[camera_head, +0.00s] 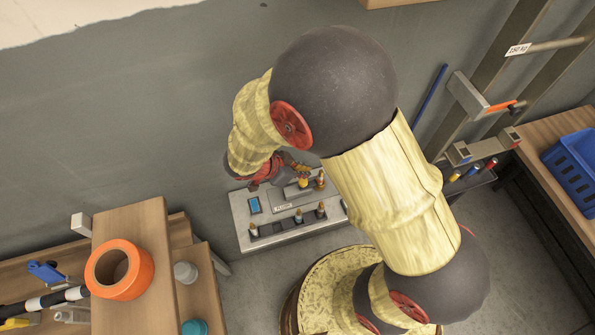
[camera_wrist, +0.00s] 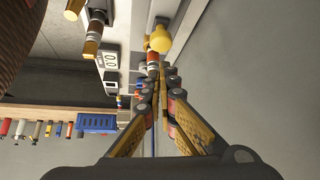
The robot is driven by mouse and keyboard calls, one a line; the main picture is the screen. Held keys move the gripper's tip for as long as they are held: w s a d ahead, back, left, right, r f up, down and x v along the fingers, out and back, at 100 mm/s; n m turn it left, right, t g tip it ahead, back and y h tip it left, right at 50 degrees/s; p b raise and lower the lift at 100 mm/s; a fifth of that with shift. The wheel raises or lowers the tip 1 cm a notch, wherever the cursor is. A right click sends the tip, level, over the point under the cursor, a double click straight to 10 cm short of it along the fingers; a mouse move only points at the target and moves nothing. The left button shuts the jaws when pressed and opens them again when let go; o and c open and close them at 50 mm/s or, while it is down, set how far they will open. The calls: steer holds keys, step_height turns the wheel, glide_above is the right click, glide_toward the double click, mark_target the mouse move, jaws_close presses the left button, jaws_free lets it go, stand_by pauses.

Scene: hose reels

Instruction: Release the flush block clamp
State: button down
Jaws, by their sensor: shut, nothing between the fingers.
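A pale bench panel (camera_head: 241,215) stands against the wall in the head view. A small label plate (camera_head: 283,207) sits on it, too small to read. Two brass-coloured fittings (camera_head: 320,181) stand at its back right, and several more (camera_head: 298,215) stand in a front row. I cannot tell which one is the flush block clamp. My gripper (camera_head: 299,170) is over the back of the panel, beside the back fittings. In the wrist view my gripper (camera_wrist: 157,80) is shut and empty, its tips close to a yellow rounded knob (camera_wrist: 158,39) on a banded stem. Contact is unclear.
An orange tape roll (camera_head: 119,270) sits on a wooden shelf at left. A metal rack (camera_head: 490,95) and a blue crate (camera_head: 573,170) are at right. Bare wall lies behind the panel.

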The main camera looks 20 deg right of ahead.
mark_target(300, 181)
steer(key=shift+b+x, duration=0.4)
steer(key=shift+x, duration=1.75)
steer(key=shift+a+r+p, duration=0.15)
steer(key=shift+a+p, duration=0.95)
steer(key=shift+p, duration=0.15)
steer(key=shift+a+p, duration=0.5)
steer(key=shift+a, duration=0.2)
steer(key=shift+f, duration=0.25)
steer(key=shift+r, duration=0.1)
steer(key=v, duration=1.2)
